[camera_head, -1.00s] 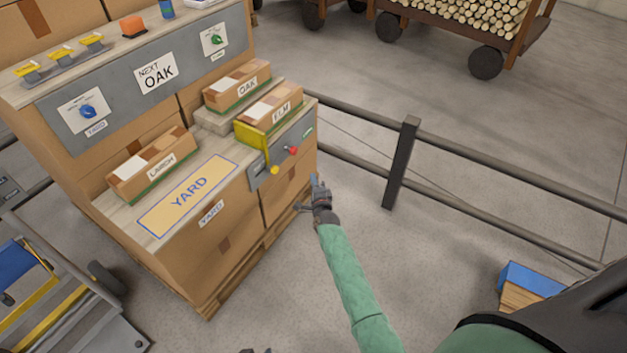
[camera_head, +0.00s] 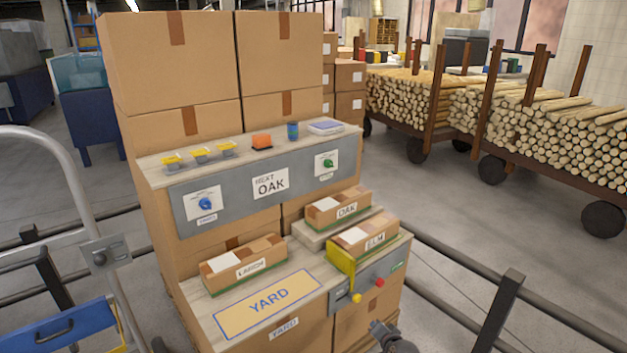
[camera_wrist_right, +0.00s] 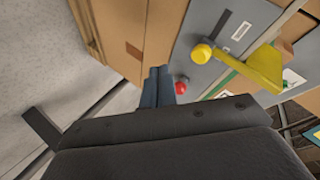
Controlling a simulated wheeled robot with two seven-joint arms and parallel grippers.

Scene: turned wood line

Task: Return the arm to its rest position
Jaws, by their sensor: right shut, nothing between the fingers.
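My right gripper (camera_head: 378,328) shows at the bottom edge of the head view, in front of the right end of the bench and below its control panel (camera_head: 368,284). Its forearm is mostly out of the picture. In the right wrist view its dark fingers (camera_wrist_right: 157,86) lie together, with nothing between them. Past the fingertips are a red button (camera_wrist_right: 181,88) and a yellow knob (camera_wrist_right: 201,54), both apart from the fingers as far as I can tell. A yellow flap (camera_head: 341,264) stands beside the ELM box. My left gripper is not in the head view.
The bench top holds a LARCH box (camera_head: 243,265), an OAK box (camera_head: 338,208), an ELM box (camera_head: 364,243) and a YARD mat (camera_head: 268,302). A railing post (camera_head: 499,312) stands right of the bench. Open floor (camera_head: 470,212) lies beyond the railing.

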